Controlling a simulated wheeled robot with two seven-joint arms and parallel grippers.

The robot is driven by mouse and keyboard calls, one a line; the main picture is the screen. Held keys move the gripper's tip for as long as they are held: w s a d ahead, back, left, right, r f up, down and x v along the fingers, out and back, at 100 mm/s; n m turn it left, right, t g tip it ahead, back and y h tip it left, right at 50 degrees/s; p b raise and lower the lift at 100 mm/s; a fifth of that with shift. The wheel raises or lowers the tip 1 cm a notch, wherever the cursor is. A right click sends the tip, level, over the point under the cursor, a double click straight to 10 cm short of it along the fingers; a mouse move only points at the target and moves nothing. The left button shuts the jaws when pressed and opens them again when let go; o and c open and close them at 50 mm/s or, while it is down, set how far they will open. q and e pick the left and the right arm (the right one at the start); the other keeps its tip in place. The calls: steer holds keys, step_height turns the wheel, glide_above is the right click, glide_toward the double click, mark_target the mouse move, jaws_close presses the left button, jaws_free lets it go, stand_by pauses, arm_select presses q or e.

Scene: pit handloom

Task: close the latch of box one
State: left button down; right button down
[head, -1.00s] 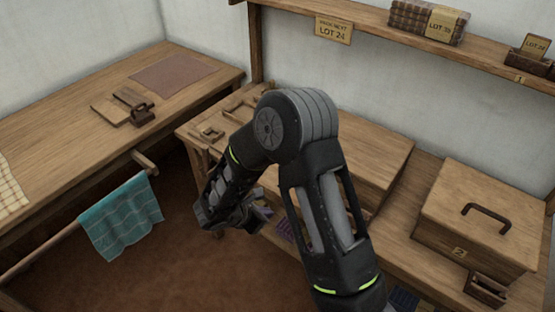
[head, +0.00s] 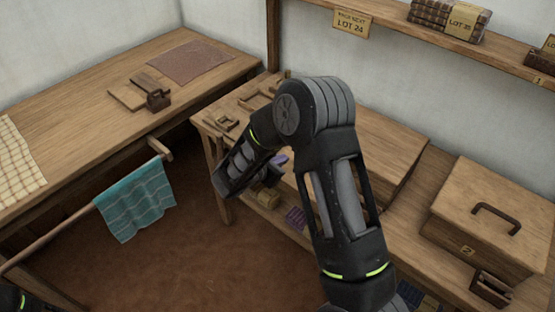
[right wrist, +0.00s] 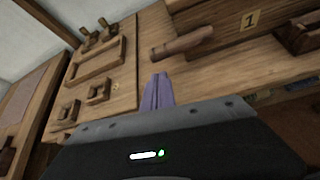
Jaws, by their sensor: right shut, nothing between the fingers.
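Box one (head: 388,150) is a wooden box on the right-hand bench, partly hidden behind my right arm in the head view. In the right wrist view its front (right wrist: 225,28) carries a label "1". A rounded wooden peg-like piece (right wrist: 182,44) lies at the left end of that front; I cannot tell for sure whether it is the latch or how it is set. My right gripper (right wrist: 157,92) is shut and empty, its lavender fingers just below this piece, seemingly apart from it. In the head view only a lavender bit (head: 279,159) shows beside the arm. My left gripper is out of view.
Box two (head: 490,215) with a dark handle stands right of box one. A dark open holder (head: 491,289) is in front of it. A board with frames and pegs (right wrist: 98,68) lies left of the fingers. A teal cloth (head: 137,198) hangs from a rail.

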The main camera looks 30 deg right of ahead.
steer(key=p+x, duration=0.1)
steer(key=x, duration=0.5)
steer(key=shift+w, duration=0.1)
